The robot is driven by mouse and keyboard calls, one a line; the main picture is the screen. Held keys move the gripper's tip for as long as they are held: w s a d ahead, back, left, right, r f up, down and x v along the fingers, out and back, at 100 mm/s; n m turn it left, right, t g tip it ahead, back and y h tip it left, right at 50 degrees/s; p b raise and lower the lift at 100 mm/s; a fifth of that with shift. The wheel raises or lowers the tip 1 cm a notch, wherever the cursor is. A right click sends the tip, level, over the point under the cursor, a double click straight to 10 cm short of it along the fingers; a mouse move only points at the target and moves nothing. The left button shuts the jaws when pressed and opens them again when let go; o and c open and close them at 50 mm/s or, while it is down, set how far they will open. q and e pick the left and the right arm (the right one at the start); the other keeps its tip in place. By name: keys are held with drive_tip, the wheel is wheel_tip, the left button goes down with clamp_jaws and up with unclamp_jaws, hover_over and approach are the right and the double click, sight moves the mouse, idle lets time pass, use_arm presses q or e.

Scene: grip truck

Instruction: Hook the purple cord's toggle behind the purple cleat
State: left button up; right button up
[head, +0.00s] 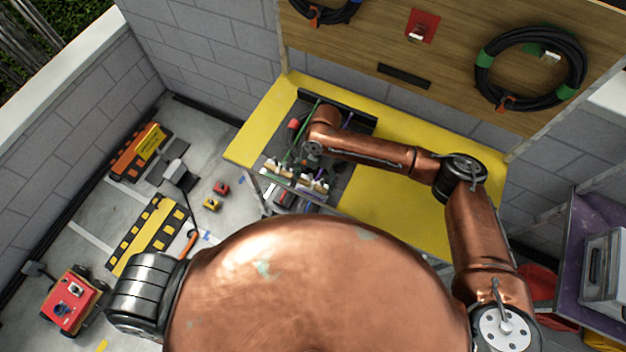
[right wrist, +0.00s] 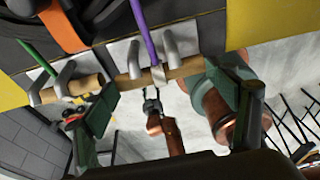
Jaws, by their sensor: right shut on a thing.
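The purple cord (right wrist: 143,30) runs down in the right wrist view to a wooden toggle (right wrist: 187,69). The purple cleat shows as two grey metal prongs (right wrist: 134,60), one on each side of the cord. The prongs overlap the toggle; I cannot tell whether it sits fully behind them. In the head view my right wrist hides these fingers. A small copper limb with a dark claw, apparently my left gripper (right wrist: 152,100), shows far below; its fingers are unclear.
A green cord (right wrist: 38,58) leads to another toggle (right wrist: 85,85) at a neighbouring cleat on the left. An orange strap (right wrist: 62,26) lies above. The yellow bench (head: 400,205) is clear at the right. A wooden board (head: 450,85) with coiled cables stands behind.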

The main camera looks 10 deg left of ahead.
drive_tip(key=shift+s+f, duration=0.1)
drive_tip(key=shift+f, duration=0.2)
drive_tip(key=shift+f+b, duration=0.5)
drive_tip(key=shift+f, duration=0.15)
drive_tip(key=o, duration=1.2)
drive_tip(key=v, duration=1.2)
